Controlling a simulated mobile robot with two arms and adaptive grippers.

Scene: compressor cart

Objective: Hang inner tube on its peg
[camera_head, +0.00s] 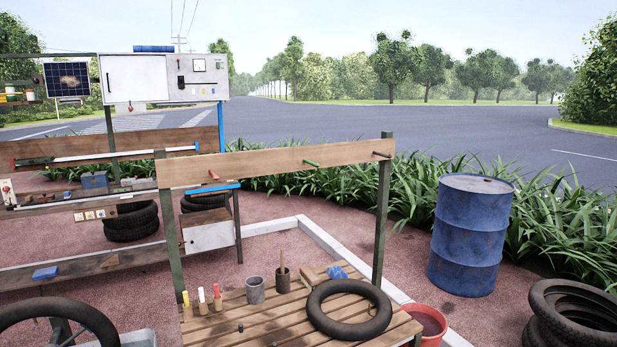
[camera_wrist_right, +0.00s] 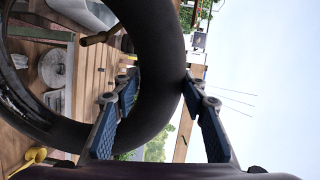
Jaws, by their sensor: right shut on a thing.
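In the right wrist view, a smooth black inner tube (camera_wrist_right: 160,45) stands large and close. My right gripper (camera_wrist_right: 157,84) is shut on its rim, with one finger inside the ring and one outside. The head view shows neither gripper. There, a black ring (camera_head: 317,312) lies flat on the slatted table, with no gripper touching it. I cannot tell from the views whether it is the same ring. A board (camera_head: 255,166) between two green posts carries a red peg (camera_head: 213,174), a green peg (camera_head: 310,163) and a dark-tipped peg (camera_head: 380,154). All three pegs look empty.
Grey cups (camera_head: 255,291) and several coloured-topped markers (camera_head: 202,300) stand on the table's left part. A red bucket (camera_head: 428,322), a blue drum (camera_head: 470,235) and stacked tyres (camera_head: 575,312) are at the right. A wheel (camera_head: 60,308) is at the lower left.

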